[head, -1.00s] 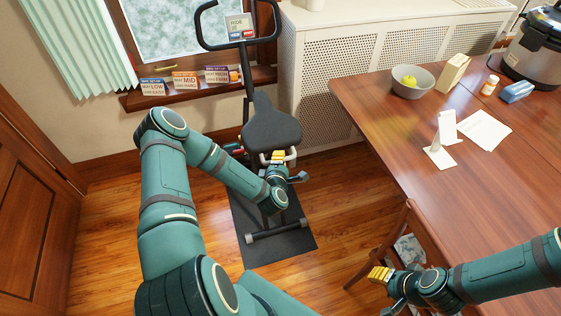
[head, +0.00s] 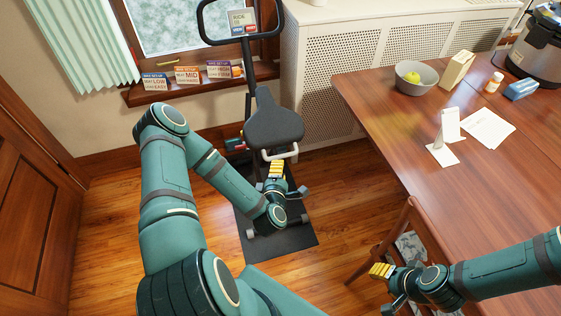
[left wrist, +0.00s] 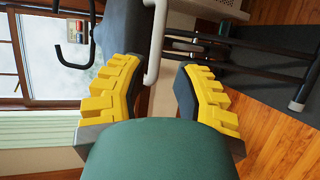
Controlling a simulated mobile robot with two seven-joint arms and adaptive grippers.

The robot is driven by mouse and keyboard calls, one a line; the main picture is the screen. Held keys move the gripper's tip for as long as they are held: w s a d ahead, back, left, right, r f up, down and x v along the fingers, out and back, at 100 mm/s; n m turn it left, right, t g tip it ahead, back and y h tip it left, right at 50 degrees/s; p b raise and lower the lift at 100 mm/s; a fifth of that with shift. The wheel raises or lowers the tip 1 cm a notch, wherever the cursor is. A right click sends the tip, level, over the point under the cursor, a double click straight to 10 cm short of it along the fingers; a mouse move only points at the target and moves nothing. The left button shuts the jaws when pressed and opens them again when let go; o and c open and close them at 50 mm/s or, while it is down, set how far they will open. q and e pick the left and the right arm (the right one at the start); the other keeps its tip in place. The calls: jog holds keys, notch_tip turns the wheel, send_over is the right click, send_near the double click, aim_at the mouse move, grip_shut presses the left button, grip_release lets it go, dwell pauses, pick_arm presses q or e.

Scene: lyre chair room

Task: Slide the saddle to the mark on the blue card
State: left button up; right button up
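The dark saddle (head: 273,124) sits on the exercise bike in the head view; its underside edge shows at the top of the left wrist view (left wrist: 125,28). A white bar (head: 281,154) loops out below the saddle's near end; in the left wrist view it (left wrist: 156,42) bends just ahead of my fingers. My left gripper (head: 277,167) is open and empty just short of the bar; its yellow fingers stand apart in the left wrist view (left wrist: 158,88). The blue card (head: 154,82), reading LOW, stands leftmost on the windowsill. My right gripper (head: 381,271) is far from the bike, its opening unclear.
An orange card (head: 187,76) and a purple card (head: 218,70) stand beside the blue one. The bike's handlebar (head: 241,39) rises behind the saddle. A radiator cover (head: 330,65) stands right of the bike. A wooden table (head: 410,130) and chair (head: 410,215) flank the right.

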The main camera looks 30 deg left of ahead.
pick_arm(q)
jog(key=shift+v, duration=2)
jog(key=d+f+m+g+h, duration=0.3)
jog(key=d+m+h, duration=0.5)
jog(key=d+m, duration=0.35)
jog(key=s+d+m+g+h, duration=0.2)
jog(key=s+d+m+g, duration=0.5)
jog(key=m, duration=0.4)
jog(key=shift+s+f+g, duration=0.2)
jog(key=shift+s+g, duration=0.7)
jog(key=shift+s, duration=0.05)
jog(key=shift+d, duration=0.1)
